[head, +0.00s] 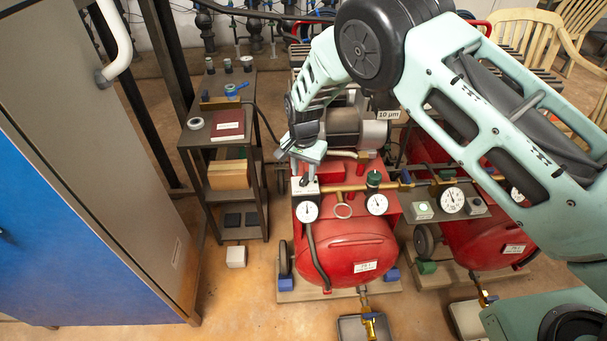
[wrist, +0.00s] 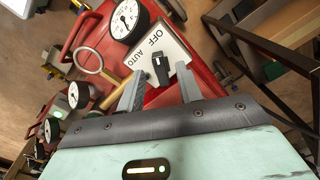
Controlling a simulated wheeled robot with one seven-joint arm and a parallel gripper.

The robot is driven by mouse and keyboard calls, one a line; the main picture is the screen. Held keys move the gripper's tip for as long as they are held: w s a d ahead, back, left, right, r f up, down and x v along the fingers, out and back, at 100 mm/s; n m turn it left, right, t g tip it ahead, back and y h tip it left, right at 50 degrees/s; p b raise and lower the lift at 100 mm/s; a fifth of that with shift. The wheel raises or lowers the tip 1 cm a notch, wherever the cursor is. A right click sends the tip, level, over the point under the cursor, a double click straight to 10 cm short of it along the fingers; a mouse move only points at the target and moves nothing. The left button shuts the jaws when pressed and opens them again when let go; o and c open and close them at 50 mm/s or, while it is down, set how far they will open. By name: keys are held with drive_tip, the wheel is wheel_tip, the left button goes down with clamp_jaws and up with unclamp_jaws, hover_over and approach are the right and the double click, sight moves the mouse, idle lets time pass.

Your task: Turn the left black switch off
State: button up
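The left black switch (wrist: 160,68) sits on a white plate marked OFF and AUTO (wrist: 176,50) in the wrist view. Which label it points to is not clear. In the head view the white plate (head: 304,188) is on the left red compressor (head: 345,240), next to a gauge. My gripper (wrist: 161,76) is open, with one finger on each side of the switch in the picture; contact cannot be told. In the head view my gripper (head: 308,165) is just above the plate and partly covers the switch. The right compressor's black switch (head: 476,205) is farther right.
Gauges (head: 307,211) (head: 377,204), a brass pipe and a ring stand close around the plate. A dark shelf (head: 225,140) with a red book stands to the left. A blue and grey cabinet (head: 100,190) fills the far left.

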sight(304, 179)
wheel_tip(304, 179, up, 15)
drive_tip(key=shift+r+p, duration=0.2)
drive_tip(key=shift+p, duration=0.1)
drive_tip(key=s+d+r+n+y+p, duration=0.2)
drive_tip(key=s+r+n+p, duration=0.6)
drive_tip(key=s+r, duration=1.2)
drive_tip(key=s+d+r+n+p, duration=0.1)
drive_tip(key=s+d+n, duration=0.2)
drive_tip(key=s, duration=0.5)
drive_tip(key=s+d+r+n+h+p, duration=0.1)
drive_tip(key=s+d, duration=0.3)
drive_tip(key=s, duration=0.5)
drive_tip(key=shift+d+r+n+p, duration=0.15)
drive_tip(key=shift+r+n+p, duration=0.25)
drive_tip(key=shift+n+p, duration=0.4)
